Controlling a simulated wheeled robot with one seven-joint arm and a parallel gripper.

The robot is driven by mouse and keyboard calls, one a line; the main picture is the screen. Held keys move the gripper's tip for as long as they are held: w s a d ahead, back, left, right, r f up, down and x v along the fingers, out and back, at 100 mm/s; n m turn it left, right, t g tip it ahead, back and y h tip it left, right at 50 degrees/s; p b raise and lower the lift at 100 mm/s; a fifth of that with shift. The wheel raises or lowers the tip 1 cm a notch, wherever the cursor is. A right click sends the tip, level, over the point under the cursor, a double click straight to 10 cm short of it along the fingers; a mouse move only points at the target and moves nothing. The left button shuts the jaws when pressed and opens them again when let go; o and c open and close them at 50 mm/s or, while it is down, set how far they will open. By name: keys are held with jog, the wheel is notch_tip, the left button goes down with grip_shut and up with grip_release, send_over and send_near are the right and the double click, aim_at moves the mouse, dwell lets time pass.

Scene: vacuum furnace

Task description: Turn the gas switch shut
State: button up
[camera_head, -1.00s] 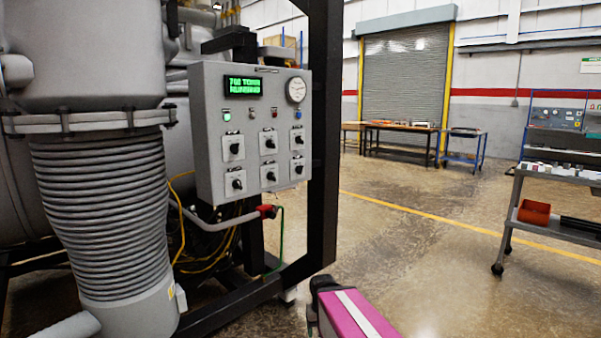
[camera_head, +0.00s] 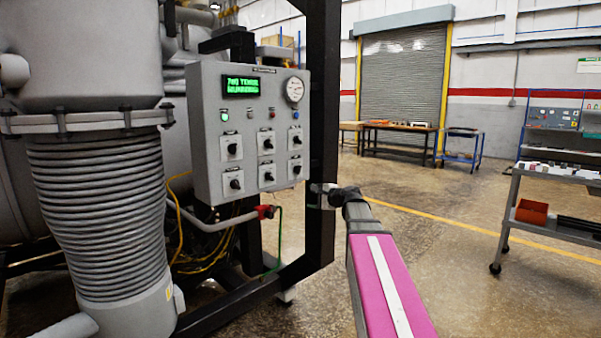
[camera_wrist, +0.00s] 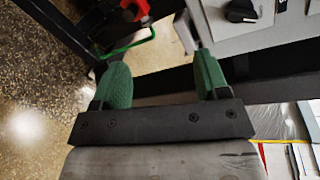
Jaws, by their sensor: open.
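The grey control panel (camera_head: 208,130) carries several black rotary switches on white plates in two rows. Their labels are too small to read, so I cannot tell which one is the gas switch. The lower right switch (camera_head: 297,169) is the one nearest my gripper (camera_head: 318,195) in the head view. My gripper is to the right of and below the panel, by the black frame post. In the wrist view, my gripper (camera_wrist: 160,60) has its green fingers apart with nothing between them. One black switch knob (camera_wrist: 240,10) shows beyond the right finger, apart from it.
The black frame post (camera_head: 323,90) stands close beside the panel and my gripper. A red-handled valve (camera_head: 267,212) on a pipe sits below the panel, with a green tube. A grey cart (camera_head: 520,190) stands at right. The floor between is clear.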

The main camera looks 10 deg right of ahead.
aim_at(300, 170)
notch_tip(300, 170, up, 8)
jog(key=w+d+m+t, duration=0.2)
jog(key=d, duration=0.1)
jog(key=shift+y, duration=0.3)
jog(key=x, duration=1)
jog(key=shift+w+a, duration=0.3)
jog(key=c, duration=0.9)
